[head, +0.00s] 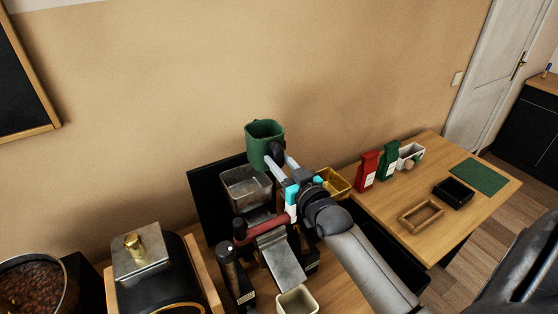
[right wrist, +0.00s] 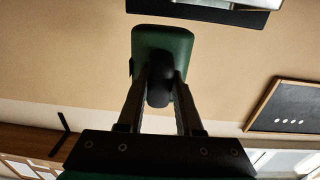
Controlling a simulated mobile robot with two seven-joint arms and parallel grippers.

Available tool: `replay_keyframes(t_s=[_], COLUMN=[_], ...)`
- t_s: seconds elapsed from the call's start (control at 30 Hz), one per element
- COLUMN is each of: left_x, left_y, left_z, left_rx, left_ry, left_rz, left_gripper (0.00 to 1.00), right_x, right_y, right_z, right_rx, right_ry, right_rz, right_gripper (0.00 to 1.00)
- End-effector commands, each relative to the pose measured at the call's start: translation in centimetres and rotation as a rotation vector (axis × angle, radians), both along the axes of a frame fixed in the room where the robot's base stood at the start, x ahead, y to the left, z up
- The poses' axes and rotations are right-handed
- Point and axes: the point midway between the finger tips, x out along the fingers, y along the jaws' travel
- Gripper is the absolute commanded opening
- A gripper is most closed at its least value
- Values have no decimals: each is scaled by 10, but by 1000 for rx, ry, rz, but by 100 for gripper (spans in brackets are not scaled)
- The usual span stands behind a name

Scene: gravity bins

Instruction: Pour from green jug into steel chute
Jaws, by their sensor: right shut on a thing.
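The green jug (head: 262,131) is held up in the head view, looking about upright with its open rim up. My right gripper (head: 276,161) is shut on its black handle; the right wrist view shows the jug (right wrist: 161,38) beyond the fingers (right wrist: 161,92). The jug's contents cannot be made out. A steel open-topped bin (head: 246,187) shows just below and left of the jug, in front of a black panel. A sloping steel chute (head: 281,262) sits lower, below a red bar, and leads down towards a pale cup (head: 297,300). My left gripper is out of view.
A brass-coloured tray (head: 333,182) is close behind my right wrist. On the wooden table (head: 385,205) at right stand a red bag (head: 367,170), a green bag (head: 389,160) and small trays. A steel-topped machine (head: 140,260) stands at left. The wall is behind the jug.

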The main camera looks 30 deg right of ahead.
Motion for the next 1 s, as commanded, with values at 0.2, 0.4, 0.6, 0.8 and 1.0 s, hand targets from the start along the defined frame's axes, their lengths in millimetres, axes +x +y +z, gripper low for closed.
replay_keyframes(t_s=[0.2, 0.4, 0.6, 0.8, 1.0], left_x=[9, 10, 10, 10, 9], left_y=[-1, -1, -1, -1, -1], left_z=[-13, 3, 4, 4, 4], left_rx=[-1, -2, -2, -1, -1], left_ry=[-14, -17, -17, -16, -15], left_rz=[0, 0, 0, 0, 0], left_gripper=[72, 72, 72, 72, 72], right_x=[0, -1, -2, -2, -2], right_y=[0, -10, -19, -21, -21], right_z=[-21, -12, -9, -9, -8], right_rx=[-1, -231, -603, -770, -766], right_ry=[-1, 20, 52, 68, 67], right_rz=[0, 0, 1, 0, 0], right_gripper=[0, 0, 0, 0, 0])
